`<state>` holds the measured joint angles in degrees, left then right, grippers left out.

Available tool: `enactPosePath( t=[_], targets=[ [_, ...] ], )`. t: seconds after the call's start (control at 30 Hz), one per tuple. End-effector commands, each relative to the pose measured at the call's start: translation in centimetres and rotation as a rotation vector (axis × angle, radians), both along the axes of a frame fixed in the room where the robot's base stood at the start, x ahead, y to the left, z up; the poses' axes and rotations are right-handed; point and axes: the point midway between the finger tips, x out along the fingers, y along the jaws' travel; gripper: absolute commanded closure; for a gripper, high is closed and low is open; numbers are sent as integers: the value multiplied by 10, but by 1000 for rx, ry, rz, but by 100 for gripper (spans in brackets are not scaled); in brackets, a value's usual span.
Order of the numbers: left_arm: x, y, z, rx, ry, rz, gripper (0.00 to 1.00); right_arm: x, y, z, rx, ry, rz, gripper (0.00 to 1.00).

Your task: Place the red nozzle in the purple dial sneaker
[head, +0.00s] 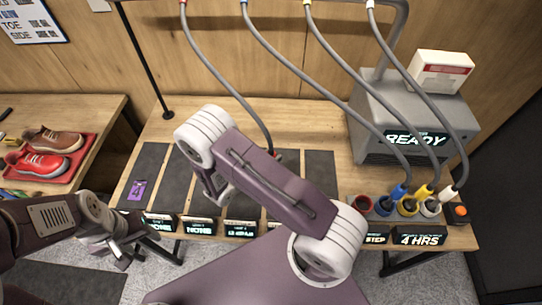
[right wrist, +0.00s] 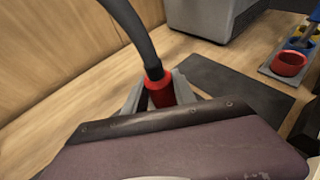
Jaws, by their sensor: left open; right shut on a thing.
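The red nozzle (right wrist: 160,93) hangs at the end of a dark grey hose. In the right wrist view it stands between the two fingers of my right gripper (right wrist: 158,94), which is shut on it. In the head view my right arm hides most of this gripper, and only a little red shows at the hose's lower end. My left gripper (head: 121,252) is open and empty at the lower left, in front of the table edge. I cannot make out a sneaker with a purple dial; my right arm covers part of the mats.
Dark mats (head: 147,168) line the table, one with a purple card (head: 138,190). A red tray (head: 88,149) at left holds a red shoe (head: 38,163) and a brown shoe (head: 55,140). A grey machine (head: 375,115) and an empty red holder (head: 362,204) stand at right. Hoses hang overhead.

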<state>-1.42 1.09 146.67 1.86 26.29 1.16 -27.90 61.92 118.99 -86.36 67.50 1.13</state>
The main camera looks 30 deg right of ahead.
Motion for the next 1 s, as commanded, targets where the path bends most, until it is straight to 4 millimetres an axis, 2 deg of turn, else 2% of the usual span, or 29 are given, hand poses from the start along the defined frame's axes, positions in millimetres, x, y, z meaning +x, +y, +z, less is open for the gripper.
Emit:
enactPosePath(
  t=[0.03, 0.07, 0.1, 0.13, 0.47, 0.53, 0.9, 1.0],
  targets=[
    [0, 0, -4, 0, 0, 0, 44, 0, 0, -3, -1, 0, 0, 100],
    [0, 0, -2, 0, 0, 0, 44, 0, 0, -2, 0, 0, 0, 60],
    [0, 0, -2, 0, 0, 0, 44, 0, 0, -2, 0, 0, 0, 49],
    [0, 0, -2, 0, 0, 0, 44, 0, 0, -2, 0, 0, 0, 46],
    [0, 0, 3, 0, 0, 0, 44, 0, 0, 3, 0, 0, 0, 46],
    [0, 0, -2, 0, 0, 0, 44, -2, 6, 3, 1, -2, 1, 46],
    [0, 0, -22, 0, 0, 0, 44, -33, 78, 33, 2, -3, 5, 46],
    [0, 0, -24, 0, 0, 0, 44, -39, 91, 40, 2, -2, 4, 46]
  ],
)
